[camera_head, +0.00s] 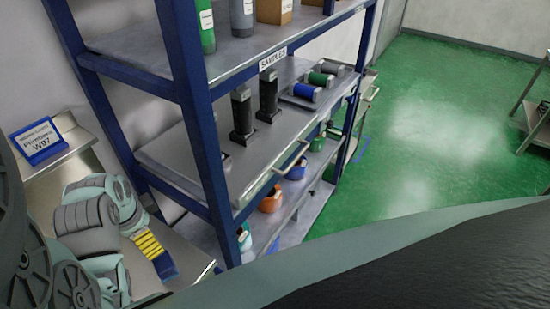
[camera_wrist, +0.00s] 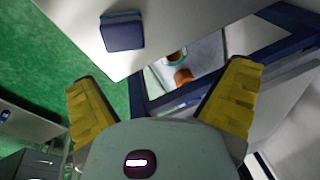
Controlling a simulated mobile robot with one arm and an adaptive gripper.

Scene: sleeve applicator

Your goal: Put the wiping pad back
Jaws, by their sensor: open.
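The wiping pad appears to be the dark blue block (camera_wrist: 122,34) lying on a pale bench top in the wrist view, near its upper left edge. In the head view a blue piece (camera_head: 165,266) shows beside my yellow finger, probably the same pad. My gripper (camera_wrist: 164,76) has its two yellow fingers spread wide with nothing between them. The pad lies ahead of the fingertips and apart from them in the wrist view. In the head view my gripper (camera_head: 150,244) is over the bench at the lower left, and my arm hides part of the bench.
A blue-framed shelf rack (camera_head: 205,130) stands right of the bench (camera_head: 75,160), holding bottles, dark upright holders and a tray of cylinders (camera_head: 310,92). A blue sign (camera_head: 38,141) stands at the bench's back. Green floor (camera_head: 430,100) is open to the right; another table (camera_head: 535,120) stands beyond.

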